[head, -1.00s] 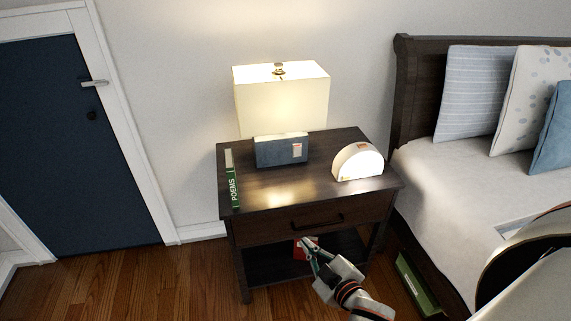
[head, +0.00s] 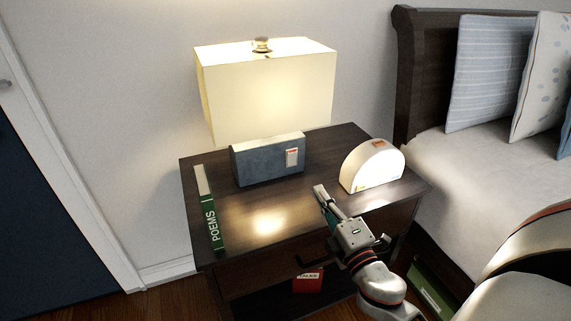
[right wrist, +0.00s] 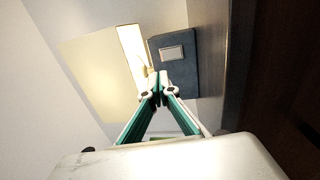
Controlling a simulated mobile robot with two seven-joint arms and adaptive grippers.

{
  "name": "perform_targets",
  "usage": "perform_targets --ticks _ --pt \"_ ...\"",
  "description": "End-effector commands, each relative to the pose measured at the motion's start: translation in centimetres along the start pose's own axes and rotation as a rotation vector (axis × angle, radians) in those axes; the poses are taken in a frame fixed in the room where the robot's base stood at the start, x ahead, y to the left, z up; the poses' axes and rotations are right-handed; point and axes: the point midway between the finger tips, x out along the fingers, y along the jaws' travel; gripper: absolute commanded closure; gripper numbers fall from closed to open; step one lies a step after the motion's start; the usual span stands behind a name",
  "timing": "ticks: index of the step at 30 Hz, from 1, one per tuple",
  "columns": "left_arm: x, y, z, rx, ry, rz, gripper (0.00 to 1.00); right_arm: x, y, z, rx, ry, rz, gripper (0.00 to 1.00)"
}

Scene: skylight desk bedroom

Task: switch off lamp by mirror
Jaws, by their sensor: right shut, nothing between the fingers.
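A lit table lamp with a rectangular cream shade (head: 265,95) and a blue block base (head: 262,170) stands on the dark nightstand (head: 225,230). No mirror is in view. My right gripper (head: 321,192) is shut and empty, in front of the blue base and left of the half-round lamp, apparently clear of both. My left gripper is not in view.
A green book marked POEMS (head: 212,210) lies on the nightstand's left edge. A red item (head: 308,279) sits on the lower shelf. The bed (head: 470,165) is close on the right. The nightstand top between book and gripper is clear.

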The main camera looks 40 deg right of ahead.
Motion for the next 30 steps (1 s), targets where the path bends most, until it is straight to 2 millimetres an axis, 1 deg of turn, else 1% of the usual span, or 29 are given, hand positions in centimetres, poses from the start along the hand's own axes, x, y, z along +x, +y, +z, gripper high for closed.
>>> perform_targets --ticks 1,3,14,17,20,22,25,30 --pt "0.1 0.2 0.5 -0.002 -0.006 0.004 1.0 -0.4 -1.3 0.0 -0.004 0.001 -0.017 1.0" --pt "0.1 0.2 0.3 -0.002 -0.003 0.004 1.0 -0.4 -1.6 0.0 -0.004 0.001 -0.022 1.0" --pt "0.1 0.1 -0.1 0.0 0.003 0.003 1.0 -0.3 -1.4 0.0 -0.003 0.001 -0.018 1.0" --pt "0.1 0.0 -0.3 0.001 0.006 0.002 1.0 0.1 -1.2 0.0 -0.003 0.002 -0.016 1.0" --pt "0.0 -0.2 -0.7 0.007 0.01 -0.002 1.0 1.2 -1.1 0.0 -0.002 0.003 -0.012 1.0" --pt "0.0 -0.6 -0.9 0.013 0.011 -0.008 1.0 2.4 -0.9 0.0 -0.004 0.003 -0.01 1.0" --pt "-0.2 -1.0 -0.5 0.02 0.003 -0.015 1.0 4.3 -0.9 0.0 -0.003 0.004 -0.01 1.0" --pt "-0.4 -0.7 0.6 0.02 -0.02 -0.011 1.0 7.6 -1.1 0.0 -0.005 0.001 -0.013 1.0"
